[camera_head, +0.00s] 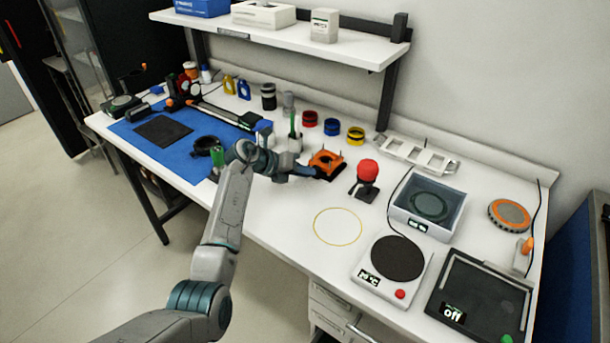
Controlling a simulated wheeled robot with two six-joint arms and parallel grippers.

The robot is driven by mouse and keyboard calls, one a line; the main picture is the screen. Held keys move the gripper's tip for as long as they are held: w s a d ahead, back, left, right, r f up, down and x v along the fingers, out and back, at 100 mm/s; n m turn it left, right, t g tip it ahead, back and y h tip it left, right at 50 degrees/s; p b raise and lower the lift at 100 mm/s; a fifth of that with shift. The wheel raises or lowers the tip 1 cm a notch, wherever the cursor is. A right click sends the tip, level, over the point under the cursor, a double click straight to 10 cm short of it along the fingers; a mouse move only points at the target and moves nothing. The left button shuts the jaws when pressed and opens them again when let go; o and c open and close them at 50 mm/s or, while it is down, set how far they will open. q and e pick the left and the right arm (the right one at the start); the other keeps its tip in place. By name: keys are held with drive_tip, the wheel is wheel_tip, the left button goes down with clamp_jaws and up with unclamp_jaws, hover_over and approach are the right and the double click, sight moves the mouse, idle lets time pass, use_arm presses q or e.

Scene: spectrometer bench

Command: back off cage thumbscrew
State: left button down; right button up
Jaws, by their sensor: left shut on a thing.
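An orange cage-like fixture (327,159) with dark parts stands on the white bench near the middle of the head view. My left arm reaches in from the lower left, and my left gripper (318,173) is at the fixture's front left side. The gripper is shut on a small part there, which appears to be the cage thumbscrew. The thumbscrew itself is hidden by the fingers and too small to make out. My right gripper is not in view.
A red-topped dark stand (367,172) is close right of the fixture. A yellow ring (338,226) lies in front. Red, blue and yellow rings (332,127) stand behind. A hotplate (397,258) and a grey bath (428,205) are to the right. A blue mat (185,160) covers the left.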

use_arm(q)
drive_tip(key=shift+w+a+f+n+g+h+b, duration=0.15)
drive_tip(key=shift+n+g+h+b, duration=0.2)
drive_tip(key=shift+h+b, duration=0.2)
drive_tip(key=c, duration=1.4)
unclamp_jaws()
drive_tip(key=b+v, duration=0.2)
drive_tip(key=v, duration=0.8)
drive_tip(key=shift+s+a+b, duration=0.2)
drive_tip(key=shift+a+b, duration=0.15)
drive_tip(key=shift+b, duration=0.05)
